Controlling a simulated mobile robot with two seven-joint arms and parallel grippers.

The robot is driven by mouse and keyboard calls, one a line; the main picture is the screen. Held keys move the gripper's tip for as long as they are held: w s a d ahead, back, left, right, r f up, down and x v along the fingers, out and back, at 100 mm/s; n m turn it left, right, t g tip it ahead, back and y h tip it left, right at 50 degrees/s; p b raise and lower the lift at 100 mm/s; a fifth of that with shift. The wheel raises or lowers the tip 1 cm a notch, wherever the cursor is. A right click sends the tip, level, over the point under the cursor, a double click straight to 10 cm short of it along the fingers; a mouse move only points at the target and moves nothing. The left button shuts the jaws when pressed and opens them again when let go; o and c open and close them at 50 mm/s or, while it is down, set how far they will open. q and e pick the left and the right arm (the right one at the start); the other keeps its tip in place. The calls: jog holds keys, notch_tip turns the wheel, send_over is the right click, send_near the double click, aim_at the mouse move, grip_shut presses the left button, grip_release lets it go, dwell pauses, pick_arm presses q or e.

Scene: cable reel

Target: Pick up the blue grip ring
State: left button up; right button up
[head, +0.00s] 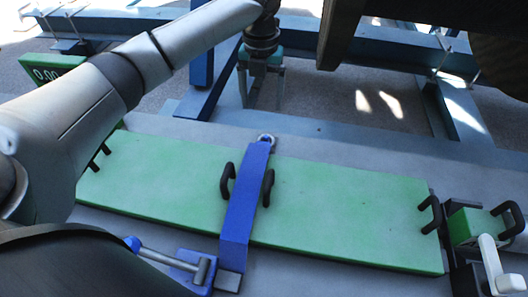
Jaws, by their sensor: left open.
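A small ring (266,136) with a blue-grey rim stands at the far end of a blue strap (246,210); I take it for the blue grip ring, though it is small and its colour is hard to tell. The strap lies across a long green board (340,205) between two black handles. My left arm comes in from the left, and my left gripper (264,100) points down beyond the board's far edge. Its two fingers are apart with nothing between them. It is above the ring in the picture and apart from it. My right gripper is out of view.
A blue fitting with a metal rod (172,257) lies at the near left. A green block with a white lever (489,258) stands at the right end. A green display (48,73) reads 0.00. Blue beams (395,63) run along the back. Large dark shapes cover the upper right.

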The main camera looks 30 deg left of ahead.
pick_arm(q)
jog(key=b, duration=0.2)
send_near(265, 142)
jog(key=f, duration=0.2)
jog(key=a+f, duration=0.1)
jog(key=f, duration=0.2)
jog(key=shift+w+f, duration=0.1)
jog(key=shift+w, duration=0.1)
jog(key=f+b, duration=0.1)
jog(key=f, duration=0.3)
jog(key=shift+d+f+b, duration=0.15)
jog(key=shift+d+b, duration=0.05)
jog(key=shift+b, duration=0.15)
jog(key=shift+w+f, duration=0.1)
jog(key=shift+f, duration=0.25)
jog(key=c, duration=1.2)
grip_shut()
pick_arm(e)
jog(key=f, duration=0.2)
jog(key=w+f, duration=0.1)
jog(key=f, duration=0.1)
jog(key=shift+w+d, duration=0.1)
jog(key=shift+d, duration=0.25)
